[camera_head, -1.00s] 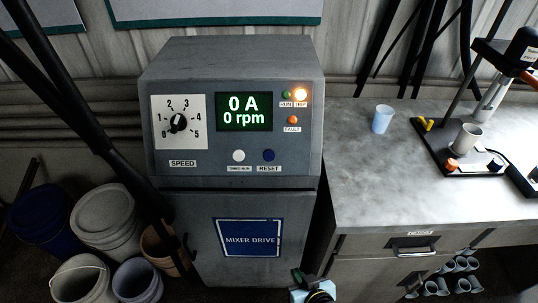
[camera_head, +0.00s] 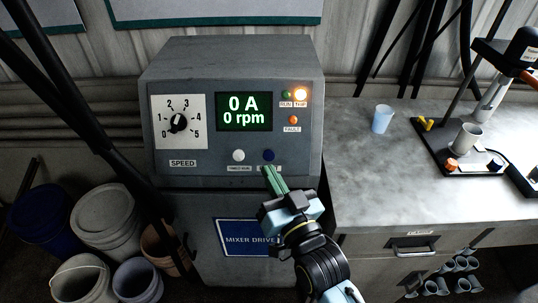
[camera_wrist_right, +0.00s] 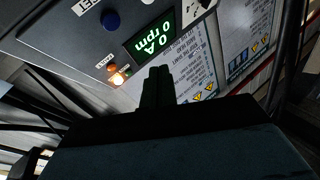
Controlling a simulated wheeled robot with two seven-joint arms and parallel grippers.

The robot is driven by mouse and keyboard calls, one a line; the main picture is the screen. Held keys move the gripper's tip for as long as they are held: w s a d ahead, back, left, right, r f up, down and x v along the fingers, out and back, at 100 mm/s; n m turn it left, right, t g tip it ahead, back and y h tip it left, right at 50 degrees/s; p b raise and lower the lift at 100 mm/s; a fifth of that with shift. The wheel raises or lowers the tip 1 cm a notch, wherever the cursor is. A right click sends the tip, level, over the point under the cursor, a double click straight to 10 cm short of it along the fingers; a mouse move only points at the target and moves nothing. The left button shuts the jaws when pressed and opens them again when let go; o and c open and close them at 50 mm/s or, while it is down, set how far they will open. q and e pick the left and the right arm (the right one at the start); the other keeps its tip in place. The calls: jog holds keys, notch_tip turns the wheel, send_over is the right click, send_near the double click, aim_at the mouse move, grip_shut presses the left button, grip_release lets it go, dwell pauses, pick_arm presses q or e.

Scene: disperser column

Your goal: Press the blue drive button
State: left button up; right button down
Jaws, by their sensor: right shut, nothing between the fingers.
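The blue button (camera_head: 268,156) is a round dark blue knob low on the front of the grey mixer drive cabinet (camera_head: 232,105), above the RESET label. It also shows in the right wrist view (camera_wrist_right: 110,20) at the upper left. My right gripper (camera_head: 268,172) is shut and empty. Its green fingertips are just below the blue button in the head view and cover part of the label. I cannot tell whether they touch the panel. In the right wrist view the shut fingers (camera_wrist_right: 157,82) point toward the panel. My left gripper is not in view.
A white button (camera_head: 239,156) is left of the blue one, and a speed dial (camera_head: 178,123) is further left. The display (camera_head: 244,112) reads 0 A, 0 rpm; the TRIP lamp (camera_head: 300,94) glows. A bench (camera_head: 370,180) stands right, buckets (camera_head: 103,213) left.

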jog(key=b, duration=0.6)
send_near(269, 155)
jog(key=w+a+r, duration=0.3)
jog(key=w+a, duration=0.1)
pick_arm(q)
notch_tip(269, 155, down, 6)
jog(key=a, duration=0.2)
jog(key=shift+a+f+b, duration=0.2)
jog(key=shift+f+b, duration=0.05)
jog(key=shift+b, duration=0.05)
pick_arm(e)
jog(key=shift+w+d+f, duration=0.15)
jog(key=shift+w+d, duration=0.05)
jog(key=shift+w, duration=0.1)
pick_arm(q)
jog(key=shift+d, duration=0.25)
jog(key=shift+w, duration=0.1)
pick_arm(e)
jog(key=shift+w+f, duration=0.1)
jog(key=shift+w, duration=0.05)
jog(key=shift+w+f, duration=0.15)
jog(key=shift+w, duration=0.1)
